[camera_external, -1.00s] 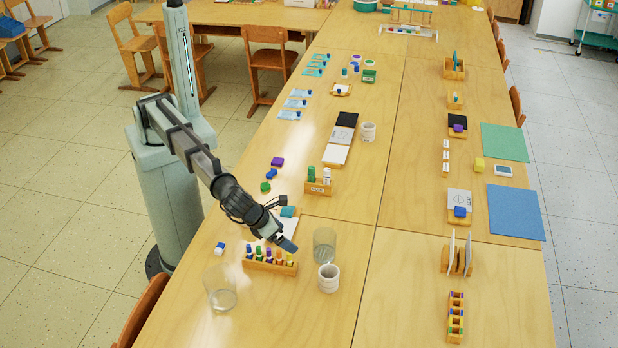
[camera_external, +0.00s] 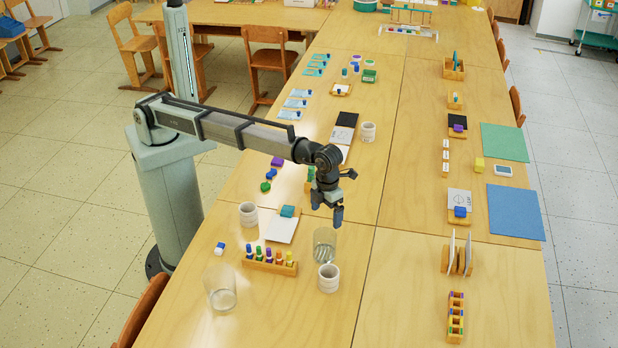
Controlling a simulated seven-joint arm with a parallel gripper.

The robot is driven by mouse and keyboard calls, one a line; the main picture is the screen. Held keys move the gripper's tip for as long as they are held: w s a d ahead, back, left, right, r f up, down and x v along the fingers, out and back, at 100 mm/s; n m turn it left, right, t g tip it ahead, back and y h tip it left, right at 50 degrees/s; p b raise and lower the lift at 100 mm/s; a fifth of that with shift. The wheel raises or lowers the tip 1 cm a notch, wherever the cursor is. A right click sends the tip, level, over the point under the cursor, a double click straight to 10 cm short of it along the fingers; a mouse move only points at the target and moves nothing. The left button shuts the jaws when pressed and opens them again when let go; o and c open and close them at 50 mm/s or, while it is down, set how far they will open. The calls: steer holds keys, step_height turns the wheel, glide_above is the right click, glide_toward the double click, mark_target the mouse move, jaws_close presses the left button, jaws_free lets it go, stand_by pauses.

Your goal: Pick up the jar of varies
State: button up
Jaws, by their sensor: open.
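No label reading "varies" can be made out on any jar. A clear glass jar (camera_external: 325,249) stands on the table. A second clear glass jar (camera_external: 221,294) stands near the left edge. A white jar (camera_external: 328,278) stands just in front of the first glass jar. Another white jar (camera_external: 248,215) is further left, and a third white jar (camera_external: 368,132) is further back. My gripper (camera_external: 327,212) points down, open and empty, above and slightly behind the first glass jar in the picture. Whether its fingertips reach the jar's rim cannot be told.
A wooden rack of several coloured bottles (camera_external: 270,262) stands between the two glass jars. A small blue and white block (camera_external: 220,249) is to the left. The table front right of the jars is clear.

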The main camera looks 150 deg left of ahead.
glide_toward(324, 241)
steer(key=w, duration=0.1)
steer(key=w+d, duration=0.1)
steer(key=w+d+f, duration=0.1)
steer(key=shift+w, duration=0.25)
steer(key=shift+s+f, duration=0.15)
steer(key=shift+f, duration=1.25)
steer(key=shift+s+f, duration=0.1)
steer(key=shift+f, duration=1.25)
steer(key=c, duration=1)
steer(key=shift+a+r, duration=0.1)
steer(key=shift+r, duration=0.15)
